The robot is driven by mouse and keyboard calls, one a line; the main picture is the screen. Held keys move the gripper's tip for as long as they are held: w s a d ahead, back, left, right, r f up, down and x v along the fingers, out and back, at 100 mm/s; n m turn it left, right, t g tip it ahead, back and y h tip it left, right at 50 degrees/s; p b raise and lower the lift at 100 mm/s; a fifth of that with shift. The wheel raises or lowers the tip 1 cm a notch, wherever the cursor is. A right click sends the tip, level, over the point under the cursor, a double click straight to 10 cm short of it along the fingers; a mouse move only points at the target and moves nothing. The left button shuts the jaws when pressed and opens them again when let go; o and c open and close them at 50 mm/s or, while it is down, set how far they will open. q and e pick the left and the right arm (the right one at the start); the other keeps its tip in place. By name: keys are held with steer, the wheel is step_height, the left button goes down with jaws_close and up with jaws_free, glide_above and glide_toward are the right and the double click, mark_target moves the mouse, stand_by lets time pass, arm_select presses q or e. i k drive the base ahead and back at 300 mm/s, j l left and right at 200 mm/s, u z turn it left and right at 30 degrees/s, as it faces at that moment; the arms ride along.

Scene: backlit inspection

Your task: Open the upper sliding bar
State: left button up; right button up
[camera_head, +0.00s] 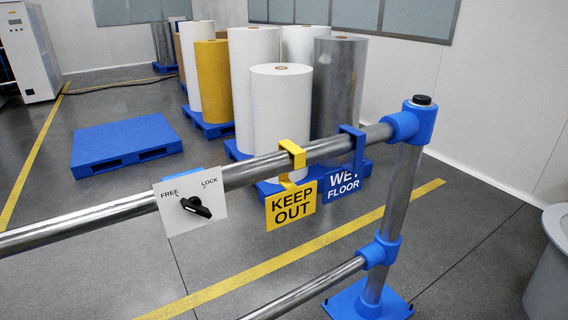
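The upper bar (240,172) is a shiny metal tube running from the left edge up to the right. Its right end meets a blue fitting (403,127) at the top of an upright metal post (402,190). A white plate (213,219) on the bar is marked FREE and LOCK. It carries a black knob (196,207); I cannot tell which mark the knob points to. A yellow KEEP OUT sign (291,208) and a blue WET FLOOR sign (343,184) hang from the bar by hooks, nearer the post. Neither gripper is in view.
A lower bar (308,288) joins the post, which stands on a blue base (368,303). Behind are large rolls on blue pallets, including a white roll (281,115), and an empty blue pallet (125,143). A grey bin (552,265) stands at right.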

mark_target(19, 240)
steer(key=u, duration=1.35)
